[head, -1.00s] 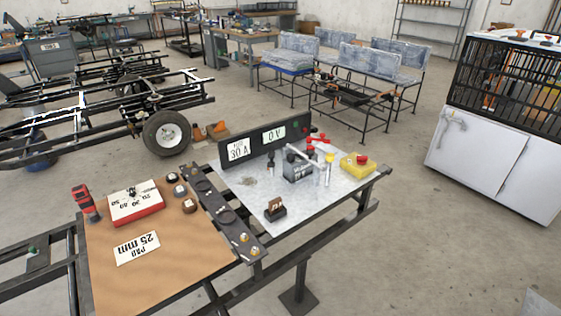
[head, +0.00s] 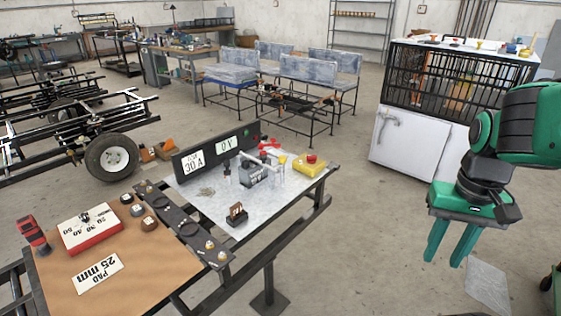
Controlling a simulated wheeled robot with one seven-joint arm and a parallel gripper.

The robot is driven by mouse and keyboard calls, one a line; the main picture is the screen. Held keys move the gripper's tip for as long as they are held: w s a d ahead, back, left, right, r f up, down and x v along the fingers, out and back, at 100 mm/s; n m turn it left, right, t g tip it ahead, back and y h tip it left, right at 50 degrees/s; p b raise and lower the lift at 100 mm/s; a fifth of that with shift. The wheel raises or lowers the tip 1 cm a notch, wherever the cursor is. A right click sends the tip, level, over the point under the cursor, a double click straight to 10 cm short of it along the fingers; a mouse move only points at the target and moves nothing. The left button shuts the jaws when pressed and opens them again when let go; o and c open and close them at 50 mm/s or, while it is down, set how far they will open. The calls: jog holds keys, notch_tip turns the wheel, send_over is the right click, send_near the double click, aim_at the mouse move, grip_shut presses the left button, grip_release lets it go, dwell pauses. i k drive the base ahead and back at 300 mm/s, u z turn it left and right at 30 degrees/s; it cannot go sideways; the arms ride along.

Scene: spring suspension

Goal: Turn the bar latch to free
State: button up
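A pale grey bar-shaped handle (head: 390,118), which looks like the bar latch, is on the upper left of the white cabinet front (head: 420,150), below the black mesh cage. It is small in the head view, and I cannot tell its exact turn position. My gripper (head: 450,252) hangs at the right, its two green fingers pointing down and apart. It is open, with nothing visible between the fingers. In the picture it is below and to the right of the handle, clear of it.
Seat frames (head: 310,85) stand behind. Concrete floor is clear between the bench and the cabinet.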

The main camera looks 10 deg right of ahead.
aim_at(282, 159)
jog(key=u, duration=0.05)
jog(key=i, duration=1)
jog(key=z, duration=0.05)
